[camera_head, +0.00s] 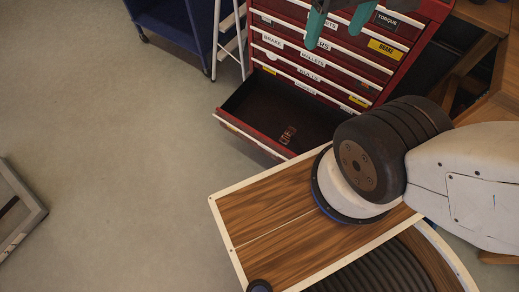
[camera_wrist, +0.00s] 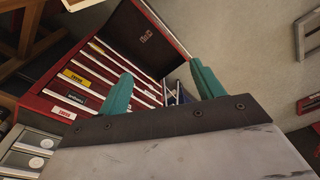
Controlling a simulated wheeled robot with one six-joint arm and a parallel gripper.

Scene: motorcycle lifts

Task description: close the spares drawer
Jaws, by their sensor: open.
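A red tool cabinet (camera_head: 335,50) with white drawer edges and labels stands at the top of the head view. Its lowest visible drawer (camera_head: 262,97) is pulled out, with a dark inside and a small brownish item (camera_head: 288,134) in it. I cannot read a spares label on its front. The open drawer (camera_wrist: 150,22) also shows at the top of the wrist view. My gripper (camera_head: 334,38) has teal fingers, spread and empty, in front of the upper drawers in the head view. In the wrist view the gripper (camera_wrist: 161,68) points toward the cabinet, apart from the drawer front.
A blue wheeled cart (camera_head: 182,25) stands left of the cabinet, with a white frame (camera_head: 228,45) between them. A wooden bench (camera_head: 490,75) is at the right. A grey-framed object (camera_head: 15,210) lies at the left edge. The floor (camera_head: 110,140) left of the drawer is clear.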

